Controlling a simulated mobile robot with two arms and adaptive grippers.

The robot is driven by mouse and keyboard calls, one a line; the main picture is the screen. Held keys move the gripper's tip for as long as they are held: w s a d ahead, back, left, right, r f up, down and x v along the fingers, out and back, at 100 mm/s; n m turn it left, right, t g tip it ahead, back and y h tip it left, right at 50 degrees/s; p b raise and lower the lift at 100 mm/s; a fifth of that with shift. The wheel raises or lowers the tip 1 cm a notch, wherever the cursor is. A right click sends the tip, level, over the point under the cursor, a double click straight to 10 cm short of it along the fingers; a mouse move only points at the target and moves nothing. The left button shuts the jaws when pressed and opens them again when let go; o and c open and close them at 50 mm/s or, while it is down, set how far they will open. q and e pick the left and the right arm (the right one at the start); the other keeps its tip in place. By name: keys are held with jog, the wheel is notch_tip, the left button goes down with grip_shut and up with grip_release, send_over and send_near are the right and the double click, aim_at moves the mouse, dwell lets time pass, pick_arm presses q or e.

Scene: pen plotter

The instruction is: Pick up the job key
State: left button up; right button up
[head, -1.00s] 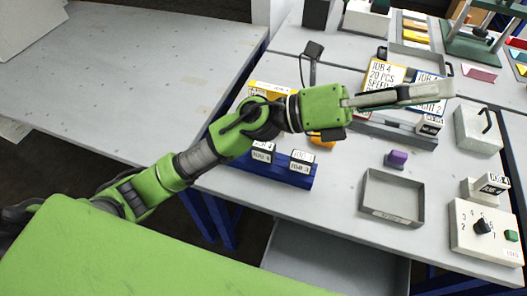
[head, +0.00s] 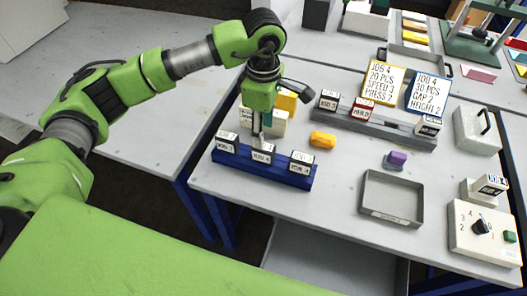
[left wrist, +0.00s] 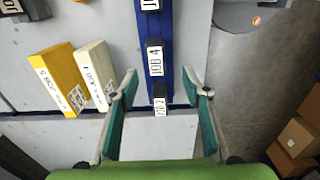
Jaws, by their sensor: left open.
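A blue rack (head: 265,176) stands near the table's left front edge and holds black job keys with white labels. The middle key (head: 262,154) reads JOB 4 in the left wrist view (left wrist: 155,60). One key (head: 301,162) stands to its right and another (head: 227,142) to its left. My left gripper (head: 259,134) points down over the rack, just behind the middle key. In the left wrist view its open, empty fingers (left wrist: 159,78) lie on either side of the rack. I cannot tell how high above the keys they are. My right gripper is not in view.
A yellow block (left wrist: 57,80) and a cream block (left wrist: 96,76) stand behind the rack. A yellow piece (head: 322,139) lies to the right. A grey tray (head: 368,208) and a control box (head: 484,232) are further right. Yellow and blue-edged job cards (head: 382,82) stand at the back.

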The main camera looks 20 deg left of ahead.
aim_at(264, 151)
pick_arm(q)
notch_tip(264, 151, down, 5)
jog(key=shift+f+p, duration=0.1)
jog(key=shift+p, duration=0.35)
jog(key=shift+w+f+p, duration=0.1)
jog(key=shift+f+p, duration=0.3)
jog(key=shift+f, duration=0.2)
jog(key=f, duration=0.1)
jog(key=f+p, duration=0.1)
jog(key=f, duration=0.1)
jog(key=shift+w+a+f, duration=0.1)
jog(key=shift+w+f, duration=0.2)
jog(key=shift+f, duration=0.35)
jog(key=c, duration=1.2)
